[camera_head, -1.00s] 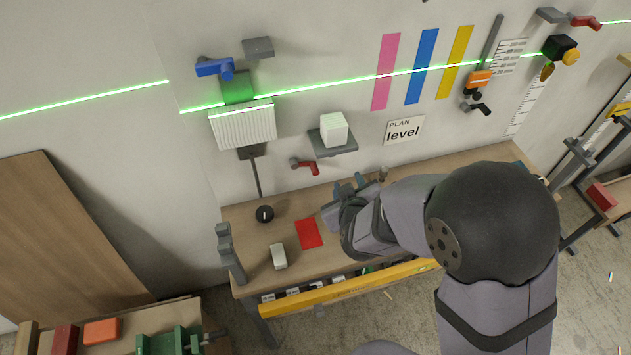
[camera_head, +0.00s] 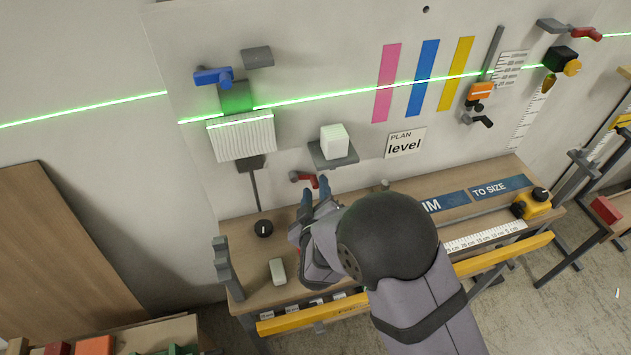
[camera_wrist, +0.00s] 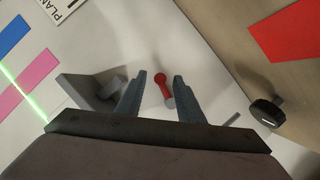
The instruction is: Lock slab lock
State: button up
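A small red lever (camera_head: 303,178) sits on the wall panel just below a grey shelf slab (camera_head: 345,158) that carries a white block (camera_head: 334,140). I take this lever to be the slab lock; no label shows. My gripper (camera_head: 315,188) is just below and right of the lever in the head view, partly overlapping it. In the wrist view the red lever (camera_wrist: 161,83) shows between the two parted fingers of my gripper (camera_wrist: 160,78). The fingers are open and empty. I cannot tell the exact gap to the lever.
A black knob (camera_head: 263,228) and a pale block (camera_head: 278,271) are on the workbench (camera_head: 245,290). A red sheet (camera_wrist: 287,32) shows in the wrist view. A ribbed white panel (camera_head: 242,136) and a blue lever (camera_head: 213,76) are at upper left. A yellow tape measure (camera_head: 531,204) stands at right.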

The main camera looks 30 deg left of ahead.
aim_at(316, 189)
jog(key=shift+p+x, duration=0.3)
jog(key=shift+x, duration=1.25)
grip_shut()
